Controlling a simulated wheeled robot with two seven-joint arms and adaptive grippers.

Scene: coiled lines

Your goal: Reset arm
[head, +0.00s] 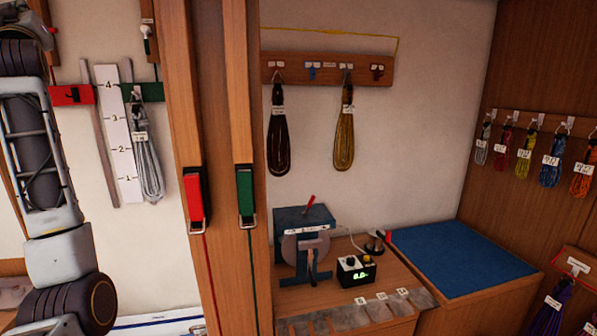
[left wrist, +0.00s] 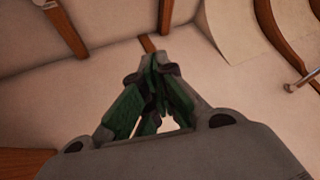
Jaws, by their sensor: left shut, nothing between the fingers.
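My left arm (head: 40,170) runs down the left edge of the head view, and its gripper is outside that view. In the left wrist view my left gripper (left wrist: 155,68) is shut with its green-padded fingers together and nothing between them. It points toward a pale surface with wooden beams and touches nothing that I can see. My right gripper is in neither view.
Two wooden posts (head: 200,110) stand just right of my left arm. A grey coil (head: 148,165) hangs behind it. Dark (head: 278,140) and yellow (head: 344,138) coils hang on the back rack. A blue-topped bench (head: 460,262) at right is clear.

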